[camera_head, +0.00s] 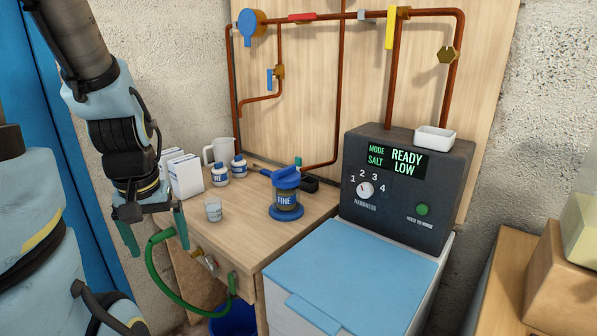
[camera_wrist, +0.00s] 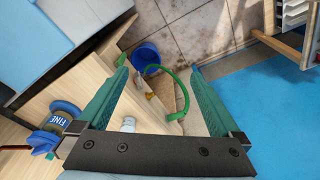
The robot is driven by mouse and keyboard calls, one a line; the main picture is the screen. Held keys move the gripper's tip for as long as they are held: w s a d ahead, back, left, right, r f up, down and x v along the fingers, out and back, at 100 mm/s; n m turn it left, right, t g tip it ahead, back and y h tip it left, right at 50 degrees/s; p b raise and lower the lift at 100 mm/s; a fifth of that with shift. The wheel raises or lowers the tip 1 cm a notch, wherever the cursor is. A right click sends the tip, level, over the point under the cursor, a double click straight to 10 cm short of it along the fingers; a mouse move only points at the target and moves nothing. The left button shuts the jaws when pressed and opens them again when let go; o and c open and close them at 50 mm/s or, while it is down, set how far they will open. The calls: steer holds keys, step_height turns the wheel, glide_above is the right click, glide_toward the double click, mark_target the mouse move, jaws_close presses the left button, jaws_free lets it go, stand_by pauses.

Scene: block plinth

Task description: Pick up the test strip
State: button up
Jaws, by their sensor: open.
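I cannot make out a test strip in either view. My gripper (camera_head: 155,240) is open and empty, its green fingers pointing down in front of the wooden bench's left end. White boxes (camera_head: 187,177) stand at the bench's back left, partly behind one another. Two small white bottles with blue lids (camera_head: 220,177) are beside them. A small clear cup (camera_head: 213,210) stands nearer the front edge. A small white dish (camera_head: 434,139) sits on the dark control unit.
A blue canister marked FINE (camera_head: 286,198) stands mid-bench. The control unit (camera_head: 398,190) reads READY LOW, behind a blue lid (camera_head: 350,270). A green hose (camera_head: 160,270) loops off the bench front, near a blue bucket (camera_wrist: 146,54). Copper pipes (camera_head: 392,80) run along the backboard.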

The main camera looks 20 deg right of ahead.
stand_by(0.3)
steer(key=shift+c, duration=0.5)
steer(key=w, duration=0.3)
steer(key=w+d+t, duration=0.1)
steer(key=w, duration=0.3)
steer(key=w+d+m+t, duration=0.1)
steer(key=w, duration=0.2)
steer(key=shift+w+f, duration=0.1)
steer(key=shift+w, duration=0.2)
steer(key=c, duration=0.4)
steer(key=w+d+m+t, duration=0.1)
steer(key=w+d+t, duration=0.15)
steer(key=w, duration=0.55)
steer(key=m+h+b, duration=0.2)
steer(key=m+h, duration=0.7)
steer(key=h, duration=0.3)
glide_toward(297, 160)
steer(key=shift+t, duration=0.35)
steer(key=x, duration=0.2)
steer(key=p+x, duration=0.1)
steer(key=x, duration=0.2)
steer(key=shift+s+f, duration=0.15)
steer(key=shift+f, duration=0.15)
steer(key=shift+p+x, duration=1.25)
steer(key=shift+x, duration=1.7)
